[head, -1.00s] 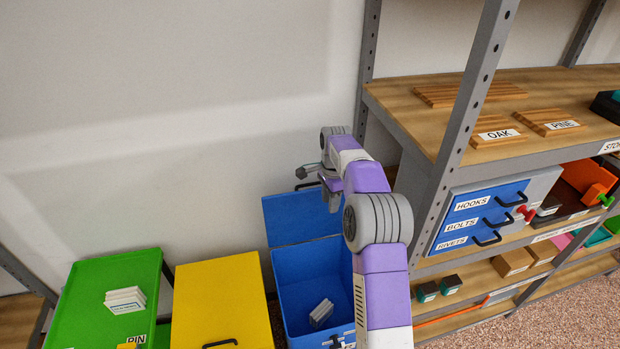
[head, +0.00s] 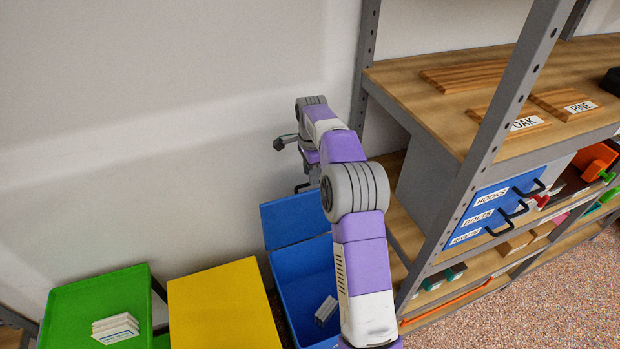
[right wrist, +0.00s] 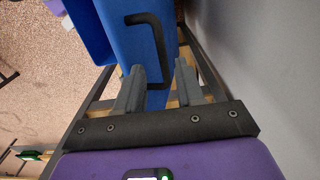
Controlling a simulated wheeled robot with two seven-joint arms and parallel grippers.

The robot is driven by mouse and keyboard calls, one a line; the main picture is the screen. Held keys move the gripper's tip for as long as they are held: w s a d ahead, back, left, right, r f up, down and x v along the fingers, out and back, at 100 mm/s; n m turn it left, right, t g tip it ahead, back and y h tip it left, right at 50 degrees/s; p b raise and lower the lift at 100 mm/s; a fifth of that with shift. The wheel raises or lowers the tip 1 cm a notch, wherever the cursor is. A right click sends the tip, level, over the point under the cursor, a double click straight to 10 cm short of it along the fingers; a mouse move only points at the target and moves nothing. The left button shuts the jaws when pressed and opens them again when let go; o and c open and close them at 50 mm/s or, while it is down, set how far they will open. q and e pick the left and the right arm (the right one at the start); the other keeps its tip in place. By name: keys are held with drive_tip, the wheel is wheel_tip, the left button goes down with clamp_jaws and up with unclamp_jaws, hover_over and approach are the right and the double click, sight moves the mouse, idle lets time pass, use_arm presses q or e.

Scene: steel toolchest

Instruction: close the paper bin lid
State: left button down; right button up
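The blue bin (head: 306,284) stands open at the bottom middle of the head view; no label on it can be read. Its blue lid (head: 294,220) is raised at the back, near the wall. A black handle (right wrist: 150,42) is on the lid's outer face in the right wrist view. My right gripper (right wrist: 162,82) is open, its two fingers apart and pointing at that blue face close to the handle's lower end. I cannot tell whether they touch. In the head view the gripper is largely hidden by my arm, behind the lid's top right. My left gripper is out of view.
A pale stack (head: 325,310) lies inside the blue bin. A steel shelf (head: 455,150) stands close on the right; the wall (head: 150,120) is behind.

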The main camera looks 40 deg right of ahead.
drive_tip(key=f, duration=0.2)
drive_tip(key=shift+w+f, duration=0.25)
drive_tip(key=shift+f, duration=0.15)
drive_tip(key=shift+s, duration=0.1)
clamp_jaws()
